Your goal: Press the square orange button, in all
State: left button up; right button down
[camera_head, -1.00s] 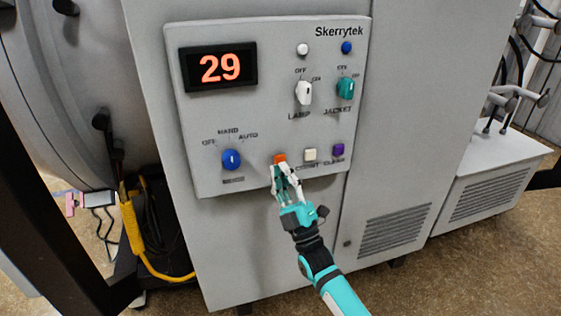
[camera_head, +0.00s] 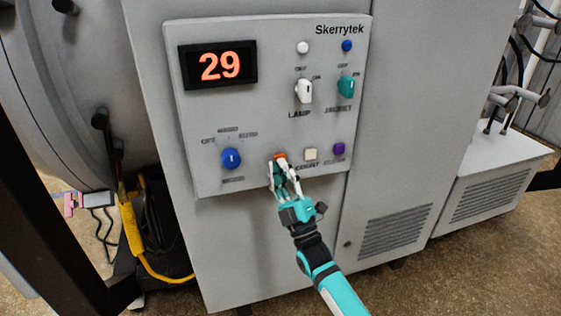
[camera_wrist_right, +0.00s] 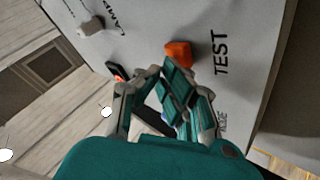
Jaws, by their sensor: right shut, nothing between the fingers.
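The square orange button (camera_head: 280,156) is at the bottom of the grey control panel (camera_head: 215,130). In the head view its lower part is hidden behind the fingertips of my right gripper (camera_head: 281,168). In the right wrist view the orange button (camera_wrist_right: 178,54) stands out from the panel beside the word TEST. There the shut, empty fingers of my right gripper (camera_wrist_right: 172,88) are just below it. I cannot tell whether the fingertips touch it. My left gripper is not in view.
A white button (camera_head: 310,154) and a purple button (camera_head: 338,149) lie just right of the orange one. A blue knob (camera_head: 231,159) is to its left. White (camera_head: 303,91) and teal (camera_head: 346,88) knobs sit above.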

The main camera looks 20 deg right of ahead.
jog(key=shift+w, duration=0.3)
jog(key=shift+s, duration=0.1)
dwell(0.3)
jog(key=shift+s+p, duration=0.35)
jog(key=shift+s, duration=0.5)
jog(key=s+p, duration=0.2)
jog(key=s, duration=0.3)
jog(key=shift+d+p, duration=0.15)
jog(key=shift+p, duration=0.2)
